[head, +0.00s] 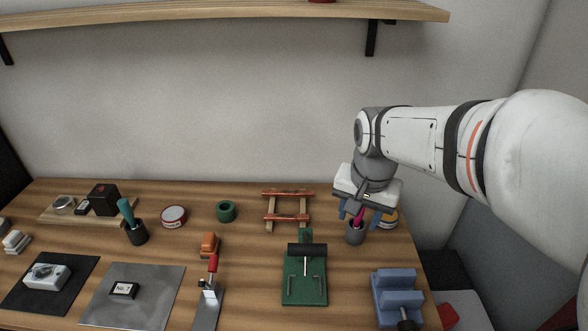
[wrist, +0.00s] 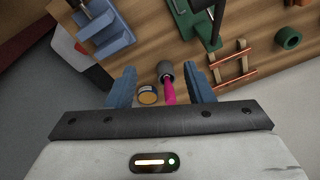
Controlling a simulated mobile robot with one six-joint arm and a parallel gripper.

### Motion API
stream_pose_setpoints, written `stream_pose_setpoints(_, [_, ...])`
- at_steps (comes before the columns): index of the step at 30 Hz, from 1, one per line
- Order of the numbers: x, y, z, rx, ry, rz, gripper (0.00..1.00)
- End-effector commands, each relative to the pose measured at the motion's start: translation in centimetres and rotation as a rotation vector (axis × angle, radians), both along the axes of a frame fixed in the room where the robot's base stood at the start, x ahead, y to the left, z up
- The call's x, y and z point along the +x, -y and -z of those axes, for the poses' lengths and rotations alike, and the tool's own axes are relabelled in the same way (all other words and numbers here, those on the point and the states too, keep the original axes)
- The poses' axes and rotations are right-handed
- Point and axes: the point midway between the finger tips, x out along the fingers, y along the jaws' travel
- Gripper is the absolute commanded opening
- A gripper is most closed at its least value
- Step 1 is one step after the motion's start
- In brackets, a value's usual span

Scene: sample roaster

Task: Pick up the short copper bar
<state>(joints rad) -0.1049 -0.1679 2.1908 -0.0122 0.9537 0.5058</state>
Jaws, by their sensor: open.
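Two copper bars lie across a small wooden rack (head: 270,206) at the back middle of the bench: a back bar (head: 287,193) and a front bar (head: 286,217). My gripper (head: 360,211) is open with blue fingers, to the right of the rack and above a grey cup. In the wrist view its fingers (wrist: 162,86) are apart, with no bar between them.
The grey cup (head: 355,236) with a pink stick and a yellow-labelled tin (head: 390,219) are under my gripper. A green press (head: 304,284) stands in front of the rack. A green ring (head: 226,211) is left of it. A blue vise (head: 398,295) is front right.

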Motion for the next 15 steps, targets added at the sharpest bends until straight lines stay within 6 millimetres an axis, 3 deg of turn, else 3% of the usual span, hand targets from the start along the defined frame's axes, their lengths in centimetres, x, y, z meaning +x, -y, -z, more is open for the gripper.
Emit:
stream_pose_setpoints(1, [2.6,-0.7,1.1,0.013,-0.018,0.073,0.47])
stream_pose_setpoints(6, [10.1,-3.1,3.7,0.051,-0.058,0.346,0.47])
stream_pose_setpoints(11, [16.7,-5.9,7.6,0.075,-0.095,0.605,0.47])
stream_pose_setpoints(15, [21.7,-8.6,12.0,0.085,-0.123,0.824,0.47])
